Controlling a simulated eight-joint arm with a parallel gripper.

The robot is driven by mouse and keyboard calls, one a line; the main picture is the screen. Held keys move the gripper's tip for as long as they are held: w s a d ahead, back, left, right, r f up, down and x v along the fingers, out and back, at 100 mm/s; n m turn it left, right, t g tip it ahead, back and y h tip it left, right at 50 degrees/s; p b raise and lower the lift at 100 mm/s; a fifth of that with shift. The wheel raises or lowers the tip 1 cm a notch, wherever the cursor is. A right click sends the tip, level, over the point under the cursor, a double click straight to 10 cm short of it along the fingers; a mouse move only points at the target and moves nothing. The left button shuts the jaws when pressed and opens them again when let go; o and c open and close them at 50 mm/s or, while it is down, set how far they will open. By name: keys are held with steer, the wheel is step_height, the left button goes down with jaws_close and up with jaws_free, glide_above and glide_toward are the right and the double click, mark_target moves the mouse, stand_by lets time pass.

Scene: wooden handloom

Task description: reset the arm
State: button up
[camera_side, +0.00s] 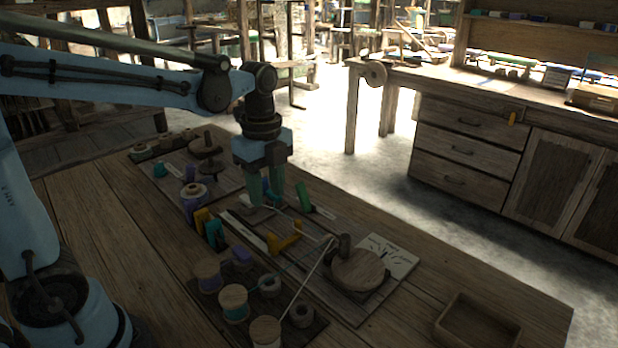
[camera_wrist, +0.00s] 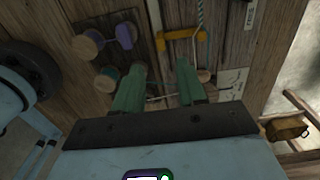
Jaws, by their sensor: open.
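My gripper (camera_side: 264,192) points down over the middle of the wooden table (camera_side: 110,225). Its two green fingers are apart in the wrist view (camera_wrist: 160,82), with no object held between them. A yellow bracket-shaped piece (camera_side: 284,240) lies on the board just right of and nearer than the fingers; it also shows in the wrist view (camera_wrist: 182,36). A pale cord (camera_side: 308,270) runs across the board. Whether the fingertips touch anything below them is hard to tell.
Thread spools (camera_side: 233,303) stand on a dark board at the near side. A round wooden disc (camera_side: 358,270) sits at the board's right end, beside a printed card (camera_side: 388,252). An empty wooden tray (camera_side: 477,322) lies at the table's near right. The table's left part is bare.

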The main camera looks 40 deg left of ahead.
stand_by(0.3)
steer(key=s+d+n+t, duration=0.2)
steer(key=s+n+t, duration=0.3)
steer(key=n, duration=1.3)
steer(key=shift+s+f+t, duration=0.35)
steer(key=shift+s+t, duration=0.05)
steer(key=shift+t, duration=0.7)
